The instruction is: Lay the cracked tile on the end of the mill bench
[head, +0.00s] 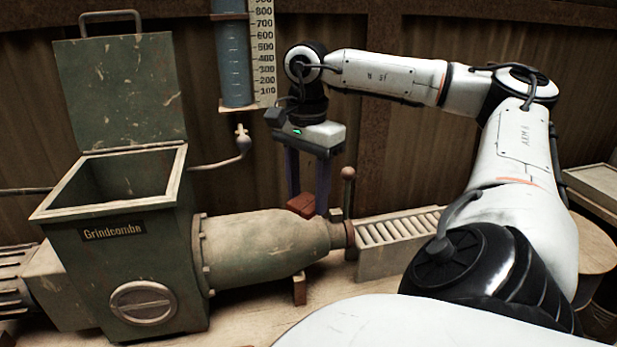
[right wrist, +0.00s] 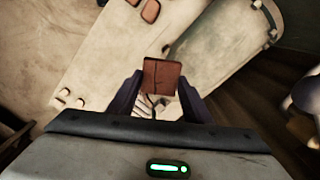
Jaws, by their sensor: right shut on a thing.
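The cracked tile (head: 300,204) is a small reddish-brown slab. In the right wrist view the tile (right wrist: 163,80) shows dark crack lines across its face. My right gripper (head: 307,205) is shut on it, with a finger on each side. In the head view it hangs pointing down, behind and above the narrow end of the mill's barrel (head: 265,245). The mill bench (head: 345,282) is a pale, worn top under the mill. My left gripper is not in view.
The green mill has an open-lidded hopper (head: 118,205). A lever with a round knob (head: 348,174) stands close right of my right gripper. A roller track (head: 395,232) runs right from the barrel. A blue gauge tube (head: 234,65) is behind. Reddish pieces (right wrist: 150,11) lie at the wrist view's top.

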